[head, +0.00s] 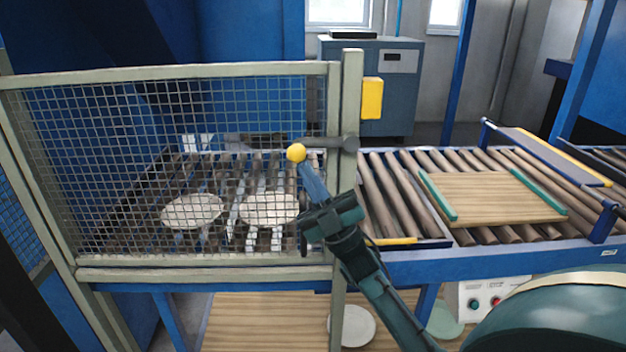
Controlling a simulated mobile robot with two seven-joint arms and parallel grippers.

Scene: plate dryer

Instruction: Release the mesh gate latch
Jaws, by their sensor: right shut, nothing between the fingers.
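The mesh gate (170,72) stands closed against a pale post (351,95) in the head view. Its latch shows as a dark bar with a round pivot (349,144) on the post. The bar lies about level and runs left towards a yellow ball knob (296,152). My right gripper (304,168) comes up from the lower right. Its fingers are shut with nothing between them, and their tips are just below the yellow knob. I cannot tell whether they touch it. My left gripper is not in view.
Behind the mesh, white plates (192,210) lie on rollers. Right of the post, a roller conveyor (385,190) carries a wooden board (490,198). A yellow box (372,97) is fixed to the post. A button box (495,296) hangs below the blue rail (440,265).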

